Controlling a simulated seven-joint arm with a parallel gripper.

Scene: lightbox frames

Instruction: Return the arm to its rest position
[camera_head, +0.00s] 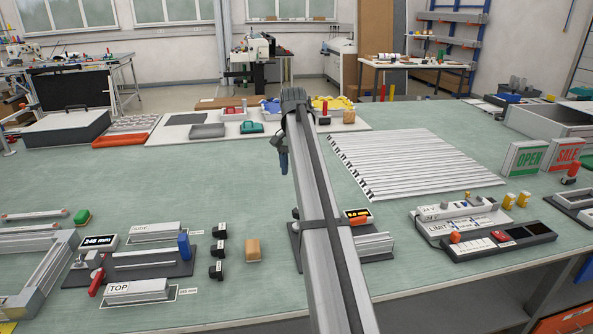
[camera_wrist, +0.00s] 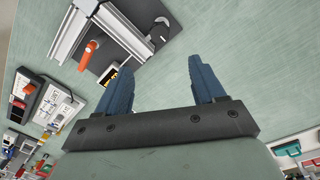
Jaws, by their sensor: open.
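My arm reaches forward over the middle of the green bench (camera_head: 225,185) in the head view. Its wrist end is above the bench, and one blue finger of my gripper (camera_head: 283,161) shows hanging down at the left of it. In the wrist view both blue fingers of my gripper (camera_wrist: 160,73) stand wide apart with nothing between them. The rest of the gripper is hidden behind my arm in the head view.
A dark fixture with an aluminium profile (camera_head: 373,246) lies partly behind my arm; it shows at upper left in the wrist view. A row of profiles (camera_head: 420,162) lies right of my arm. A tan block (camera_head: 253,250) and several black brackets lie left. Bench around the gripper is clear.

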